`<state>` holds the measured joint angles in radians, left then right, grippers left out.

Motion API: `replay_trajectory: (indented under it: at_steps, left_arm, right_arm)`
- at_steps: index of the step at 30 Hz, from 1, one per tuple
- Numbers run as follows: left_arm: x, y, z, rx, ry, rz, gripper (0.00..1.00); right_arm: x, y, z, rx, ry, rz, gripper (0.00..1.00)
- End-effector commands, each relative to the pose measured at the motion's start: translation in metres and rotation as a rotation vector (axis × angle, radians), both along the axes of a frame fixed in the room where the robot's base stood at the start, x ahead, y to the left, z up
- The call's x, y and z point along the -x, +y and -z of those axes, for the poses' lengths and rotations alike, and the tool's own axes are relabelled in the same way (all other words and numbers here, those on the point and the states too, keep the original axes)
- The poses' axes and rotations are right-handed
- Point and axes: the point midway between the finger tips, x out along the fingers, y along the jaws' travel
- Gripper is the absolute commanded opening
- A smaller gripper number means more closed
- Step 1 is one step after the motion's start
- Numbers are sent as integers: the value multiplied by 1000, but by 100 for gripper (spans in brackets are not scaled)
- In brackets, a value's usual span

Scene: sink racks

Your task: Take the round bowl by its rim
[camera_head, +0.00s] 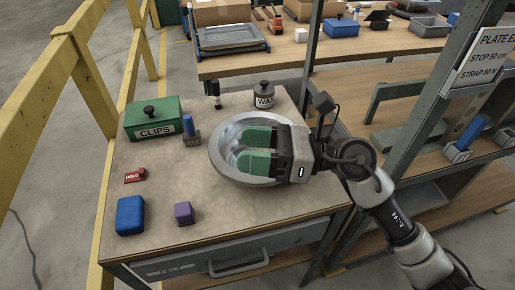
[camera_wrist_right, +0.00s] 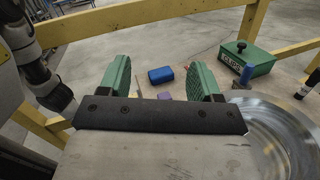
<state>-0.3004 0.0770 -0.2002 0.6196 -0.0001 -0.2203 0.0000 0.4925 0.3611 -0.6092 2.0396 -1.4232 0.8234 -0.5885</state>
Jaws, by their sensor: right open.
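The round bowl (camera_head: 222,168) is a shiny metal bowl standing on the workbench, right of its middle. In the right wrist view the bowl (camera_wrist_right: 286,132) shows at the lower right, outside the fingers. My right gripper (camera_head: 241,148) is open, with two green fingers spread apart. In the head view it overlaps the bowl and hides part of its inside and right rim. In the right wrist view the gap between the fingers (camera_wrist_right: 161,80) holds no rim. I cannot tell the gripper's exact height over the bowl. My left gripper is not in view.
A green CLIPS box (camera_head: 153,119), a blue-handled brush (camera_head: 190,131) and a WAX jar (camera_head: 264,95) stand behind the bowl. A red HOLD block (camera_head: 135,175), blue block (camera_head: 130,215) and purple block (camera_head: 184,212) lie to the left. A grey rack post (camera_head: 312,50) rises at right.

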Motion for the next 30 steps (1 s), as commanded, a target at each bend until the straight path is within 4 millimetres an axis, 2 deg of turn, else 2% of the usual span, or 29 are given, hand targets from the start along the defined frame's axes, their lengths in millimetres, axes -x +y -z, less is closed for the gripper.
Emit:
replay_trajectory:
  at_steps: [2,6,9,12,17,24,30]
  left_arm:
    - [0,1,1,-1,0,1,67]
    - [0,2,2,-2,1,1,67]
    - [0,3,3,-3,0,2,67]
    - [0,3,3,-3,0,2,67]
    - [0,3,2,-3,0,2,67]
    - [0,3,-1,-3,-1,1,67]
    - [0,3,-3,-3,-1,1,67]
  right_arm:
    - [-2,0,21,254,-191,-70,64]
    - [-19,-25,57,685,-440,-166,64]
    - [-35,-50,69,927,-540,-204,64]
    - [-46,-70,73,1087,-587,-225,64]
    - [-53,-79,81,1182,-604,-239,64]
    - [-57,-63,114,1179,-602,-240,64]
    - [-59,-56,128,1179,-603,-238,64]
